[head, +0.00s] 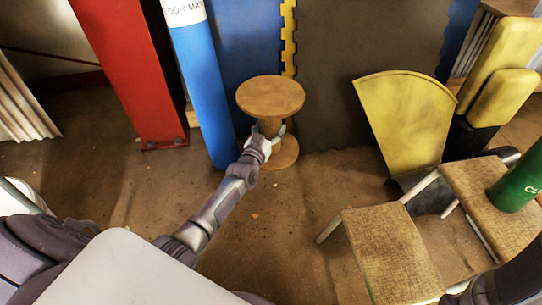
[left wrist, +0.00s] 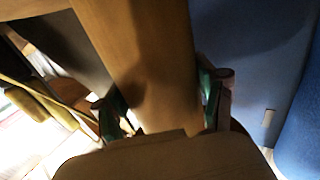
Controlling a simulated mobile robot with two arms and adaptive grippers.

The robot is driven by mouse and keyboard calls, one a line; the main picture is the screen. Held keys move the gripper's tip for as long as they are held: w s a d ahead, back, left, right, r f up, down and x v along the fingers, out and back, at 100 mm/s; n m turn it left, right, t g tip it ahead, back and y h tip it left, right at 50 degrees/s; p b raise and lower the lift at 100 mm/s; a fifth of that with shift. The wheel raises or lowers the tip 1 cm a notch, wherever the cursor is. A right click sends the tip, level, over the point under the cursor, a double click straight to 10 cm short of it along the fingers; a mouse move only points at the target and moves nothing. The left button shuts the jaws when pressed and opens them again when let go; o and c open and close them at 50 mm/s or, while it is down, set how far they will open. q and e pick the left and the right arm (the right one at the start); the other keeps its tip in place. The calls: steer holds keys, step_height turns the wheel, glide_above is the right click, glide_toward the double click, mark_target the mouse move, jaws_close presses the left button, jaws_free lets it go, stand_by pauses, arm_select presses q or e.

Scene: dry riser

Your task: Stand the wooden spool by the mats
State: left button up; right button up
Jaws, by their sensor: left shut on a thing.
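The wooden spool (head: 270,94) is upright, with its round top disc facing up and its lower disc close to the floor, in front of the mats. I cannot tell whether it touches the floor. My left gripper (head: 267,133) is shut around the spool's narrow middle. In the left wrist view, the spool's shaft (left wrist: 150,60) runs between the two fingers. Behind the spool stand a blue mat (head: 240,45) and a dark mat (head: 365,50), with a yellow toothed strip (head: 288,40) between them. My right gripper is not in view.
A blue roll (head: 203,85) with a white label leans left of the spool, beside a red post (head: 128,70). A yellow fan-shaped panel (head: 405,115) stands at right. Woven-topped stools (head: 390,250) and a green cylinder (head: 520,180) fill the lower right. Floor between is clear.

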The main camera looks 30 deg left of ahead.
arm_select(q)
step_height(320, 180, down, 8)
steer(key=b, duration=0.6)
steer(key=shift+w, duration=0.1)
steer(key=shift+r, duration=0.25)
steer(key=shift+f, duration=0.1)
steer(key=shift+f, duration=0.15)
steer(key=o, duration=1.4)
steer(key=shift+f, duration=0.3)
steer(key=shift+c, duration=0.2)
steer(key=o, duration=0.4)
steer(key=shift+o, duration=0.2)
steer(key=shift+r, duration=0.1)
